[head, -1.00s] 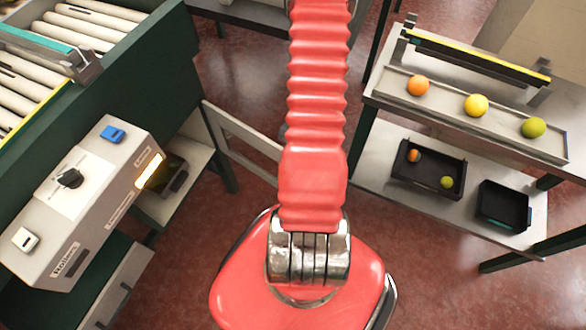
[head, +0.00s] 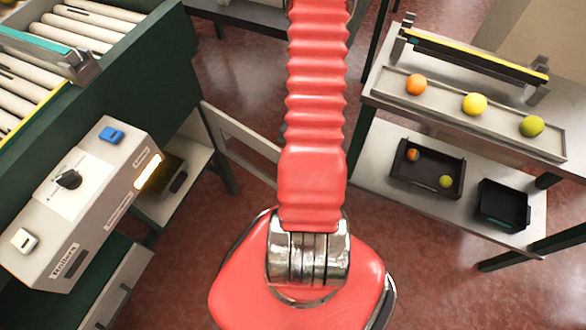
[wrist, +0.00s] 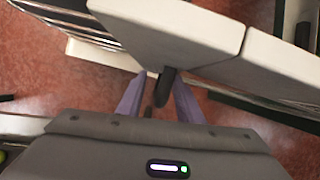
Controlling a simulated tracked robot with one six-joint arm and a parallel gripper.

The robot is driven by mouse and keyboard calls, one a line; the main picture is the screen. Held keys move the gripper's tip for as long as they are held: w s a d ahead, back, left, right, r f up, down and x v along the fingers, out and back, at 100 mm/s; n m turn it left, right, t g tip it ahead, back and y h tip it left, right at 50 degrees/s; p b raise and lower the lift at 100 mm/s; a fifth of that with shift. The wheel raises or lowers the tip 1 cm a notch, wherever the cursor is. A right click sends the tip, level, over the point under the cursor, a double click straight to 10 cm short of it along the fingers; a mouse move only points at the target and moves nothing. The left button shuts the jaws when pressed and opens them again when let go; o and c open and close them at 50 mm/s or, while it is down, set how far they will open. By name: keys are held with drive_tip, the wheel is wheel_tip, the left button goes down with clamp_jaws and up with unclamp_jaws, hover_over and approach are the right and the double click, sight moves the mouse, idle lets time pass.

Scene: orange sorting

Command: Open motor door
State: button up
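In the wrist view my gripper (wrist: 158,92) shows two purple fingers spread apart. A dark handle-like piece (wrist: 166,84) stands between the fingertips, at the edge of a pale panel (wrist: 195,38). Both fingers seem clear of it, but contact is hard to judge. I cannot tell for sure whether this panel is the motor door. In the head view a pale panel with a small dark handle (head: 117,290) shows low on the left, under the conveyor; it looks closed. My gripper is out of the head view.
A control box (head: 100,200) with a black knob and lit orange lamp sits by the roller conveyor (head: 75,35). At right a shelf (head: 375,160) holds fruit in a tray above and black bins (head: 505,205) below. Red floor is open between.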

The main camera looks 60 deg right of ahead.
drive_tip(key=shift+r, duration=4.95)
drive_tip(key=shift+c, duration=0.4)
